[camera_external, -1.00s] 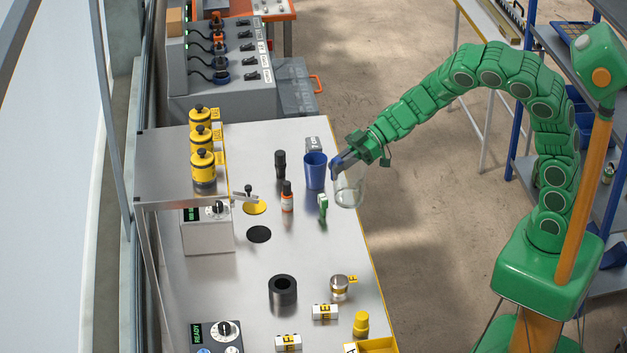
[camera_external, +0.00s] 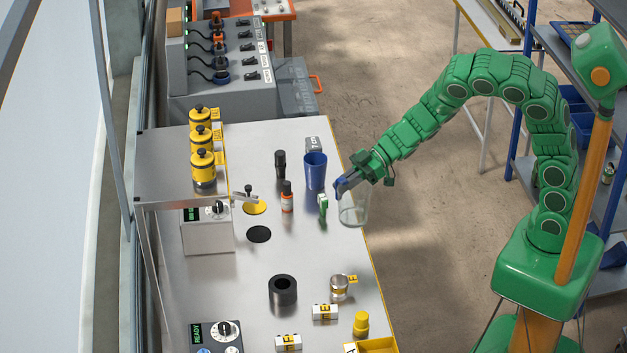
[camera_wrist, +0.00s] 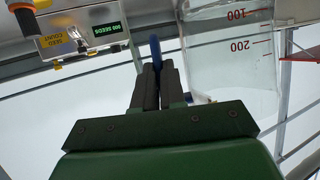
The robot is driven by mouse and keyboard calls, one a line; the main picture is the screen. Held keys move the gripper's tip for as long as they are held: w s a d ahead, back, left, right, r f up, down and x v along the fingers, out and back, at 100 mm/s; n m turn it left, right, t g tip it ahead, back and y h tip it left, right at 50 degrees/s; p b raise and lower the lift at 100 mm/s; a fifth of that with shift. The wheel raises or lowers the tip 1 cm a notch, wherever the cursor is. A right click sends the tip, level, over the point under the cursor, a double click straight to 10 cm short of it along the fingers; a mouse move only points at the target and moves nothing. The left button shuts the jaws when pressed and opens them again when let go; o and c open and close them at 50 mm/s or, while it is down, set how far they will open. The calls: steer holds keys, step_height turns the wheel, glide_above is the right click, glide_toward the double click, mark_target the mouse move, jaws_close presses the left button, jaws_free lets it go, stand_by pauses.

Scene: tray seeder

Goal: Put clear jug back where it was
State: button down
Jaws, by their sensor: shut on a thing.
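The clear jug (camera_external: 353,208) hangs upright from my gripper (camera_external: 341,187) at the right edge of the steel table (camera_external: 320,260). My gripper is shut on the jug near its rim. I cannot tell whether the jug's base touches the table. In the wrist view the jug (camera_wrist: 232,60) fills the upper right, with red marks 100 and 200 on its wall. The shut fingers of my gripper (camera_wrist: 160,75) show in the middle there, with a blue piece between them.
A blue cup (camera_external: 315,172) stands behind and left of the jug. A small green and white item (camera_external: 323,207) is close on its left. An orange bottle (camera_external: 287,198) and a black bottle (camera_external: 280,164) stand further left. The table in front of the jug is fairly clear down to a metal-lidded jar (camera_external: 339,287).

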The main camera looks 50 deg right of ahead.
steer(key=w+a+f, duration=0.6)
steer(key=w+f, duration=0.3)
steer(key=w, duration=0.2)
steer(key=shift+w, duration=0.2)
steer(key=shift+a+f, duration=0.15)
steer(key=shift+w+f, duration=0.2)
steer(key=shift+f, duration=1.55)
steer(key=c, duration=1.2)
jaws_free()
steer(key=shift+f, duration=0.1)
